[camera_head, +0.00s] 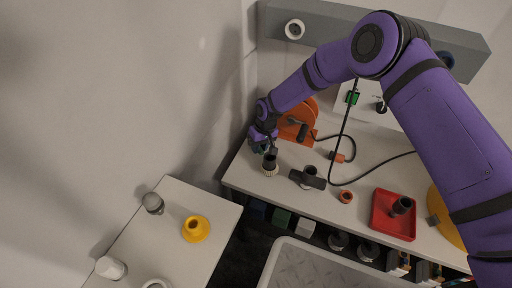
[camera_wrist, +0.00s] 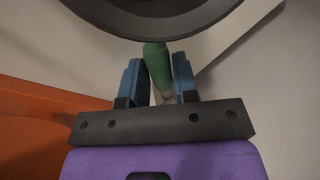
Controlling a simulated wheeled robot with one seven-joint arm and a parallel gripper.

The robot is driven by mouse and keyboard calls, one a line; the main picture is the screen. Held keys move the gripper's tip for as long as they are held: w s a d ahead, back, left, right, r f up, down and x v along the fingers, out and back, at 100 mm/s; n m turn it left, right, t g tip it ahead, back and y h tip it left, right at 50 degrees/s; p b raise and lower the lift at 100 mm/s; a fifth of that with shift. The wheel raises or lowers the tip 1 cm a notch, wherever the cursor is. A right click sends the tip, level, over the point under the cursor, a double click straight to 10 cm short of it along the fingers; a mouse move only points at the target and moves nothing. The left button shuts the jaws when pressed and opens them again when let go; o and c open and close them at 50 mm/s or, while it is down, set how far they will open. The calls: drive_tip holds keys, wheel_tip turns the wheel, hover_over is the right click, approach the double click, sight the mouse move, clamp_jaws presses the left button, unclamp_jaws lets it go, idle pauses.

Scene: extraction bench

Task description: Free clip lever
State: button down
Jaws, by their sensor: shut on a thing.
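My gripper (camera_head: 264,146) is at the left end of the bench, beside the orange housing. In the wrist view its two blue fingers (camera_wrist: 158,68) are shut on a green, rounded lever-like piece (camera_wrist: 157,62). I cannot tell for certain that this piece is the clip lever, and its far end is hidden behind a dark round rim. Another green clip (camera_head: 352,98) shows on the white panel at the back, apart from my gripper.
A dark cylinder with a pale base (camera_head: 270,166) stands just below my gripper. The orange housing (camera_head: 299,123) is close at right. A black T-handle (camera_head: 307,179), cables and a red tray (camera_head: 394,215) lie further right. A side table (camera_head: 172,235) holds a yellow funnel-like piece (camera_head: 196,228).

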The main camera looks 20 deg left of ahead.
drive_tip(key=shift+w+d+n, duration=0.25)
drive_tip(key=shift+w+n, duration=0.2)
drive_tip(key=shift+n, duration=0.55)
drive_tip(key=c, duration=0.9)
unclamp_jaws()
wheel_tip(320, 180, up, 11)
drive_tip(key=w+d, duration=0.1)
drive_tip(key=w, duration=0.1)
drive_tip(key=shift+f, duration=0.2)
